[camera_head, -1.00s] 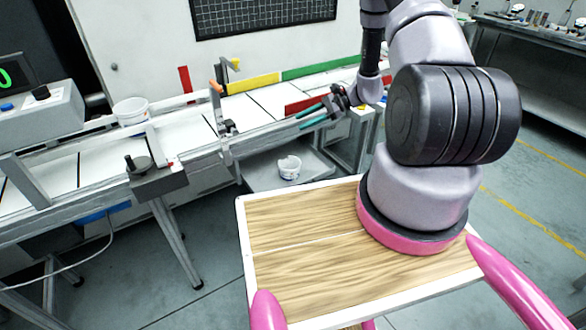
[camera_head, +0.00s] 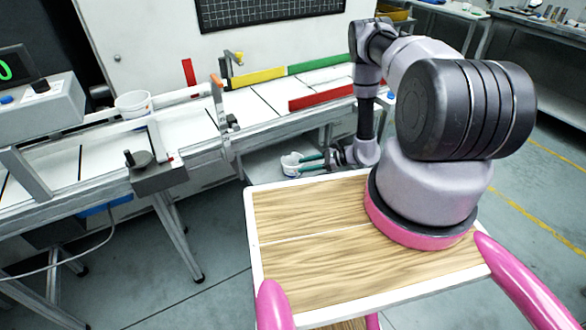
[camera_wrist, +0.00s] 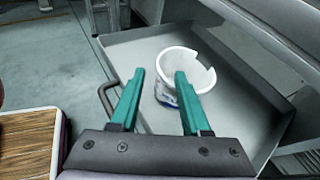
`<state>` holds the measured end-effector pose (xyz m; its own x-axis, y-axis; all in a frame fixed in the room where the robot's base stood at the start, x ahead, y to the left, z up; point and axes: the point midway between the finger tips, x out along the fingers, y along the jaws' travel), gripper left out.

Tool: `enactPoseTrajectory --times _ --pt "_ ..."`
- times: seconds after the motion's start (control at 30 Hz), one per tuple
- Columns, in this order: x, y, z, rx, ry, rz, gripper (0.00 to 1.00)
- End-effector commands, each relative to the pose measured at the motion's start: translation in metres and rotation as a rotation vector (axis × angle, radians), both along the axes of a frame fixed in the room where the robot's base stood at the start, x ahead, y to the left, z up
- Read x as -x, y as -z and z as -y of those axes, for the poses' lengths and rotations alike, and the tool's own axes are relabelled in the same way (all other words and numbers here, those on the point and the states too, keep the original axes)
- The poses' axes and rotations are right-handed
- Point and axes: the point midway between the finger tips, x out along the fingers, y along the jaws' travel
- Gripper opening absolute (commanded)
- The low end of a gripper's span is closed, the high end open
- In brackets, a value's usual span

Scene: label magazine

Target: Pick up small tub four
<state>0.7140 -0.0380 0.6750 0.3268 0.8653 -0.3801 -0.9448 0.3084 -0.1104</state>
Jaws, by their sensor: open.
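A small white tub (camera_head: 291,165) stands in the grey tray (camera_head: 262,178) below the conveyor; its rim has a notch, and no number can be read on it. In the wrist view the tub (camera_wrist: 187,70) is just beyond my fingertips, roughly in line with the gap but nearer the right finger. My gripper (camera_head: 303,162) has teal fingers and is open, at the right side of the tub in the head view. It also shows in the wrist view (camera_wrist: 159,74) with nothing between its fingers. Whether the right finger touches the tub cannot be told.
Another white tub (camera_head: 133,104) stands on the conveyor (camera_head: 110,145) at the left. The tray's raised walls (camera_wrist: 228,43) and a side handle (camera_wrist: 108,98) are close to my fingers. My wooden deck lies in front.

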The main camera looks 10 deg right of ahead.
Motion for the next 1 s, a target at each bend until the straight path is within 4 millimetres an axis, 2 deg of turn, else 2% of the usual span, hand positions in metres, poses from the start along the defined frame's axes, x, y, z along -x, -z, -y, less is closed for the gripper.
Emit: enactPoseTrajectory --times 0.3,0.6,0.63,0.73,0.77,1.0 --pt "-0.015 0.016 -0.038 0.001 -0.004 0.001 0.47" --pt "-0.017 0.019 -0.044 0.0 0.0 0.001 0.47" --pt "-0.017 0.019 -0.044 0.0 0.0 0.001 0.43" --pt "-0.017 0.018 -0.044 0.0 0.0 0.001 0.05" --pt "-0.017 0.018 -0.044 0.0 0.0 0.001 0.0" --pt "-0.017 0.018 -0.044 0.0 -0.001 0.0 0.0"
